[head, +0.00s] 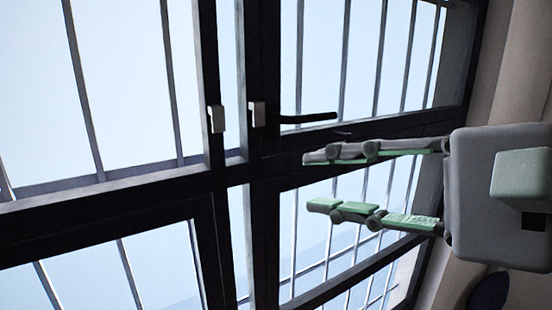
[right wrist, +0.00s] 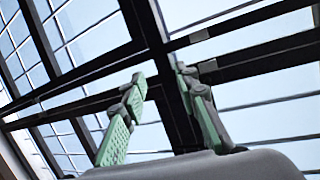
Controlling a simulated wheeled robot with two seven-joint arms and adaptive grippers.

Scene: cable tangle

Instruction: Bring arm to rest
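My right gripper (head: 315,181) comes in from the right edge of the head view, grey with green finger pads. Its two fingers are spread apart with an empty gap between them. In the right wrist view the same gripper (right wrist: 160,80) also shows its fingers apart, with nothing held. My left gripper is not in the head view. No cable shows in either view.
A large window with dark frames (head: 100,192) and thin bars fills most of the head view, which looks turned sideways. A dark handle (head: 308,118) sits on the frame beside the right gripper. A pale wall (head: 500,60) stands at the right.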

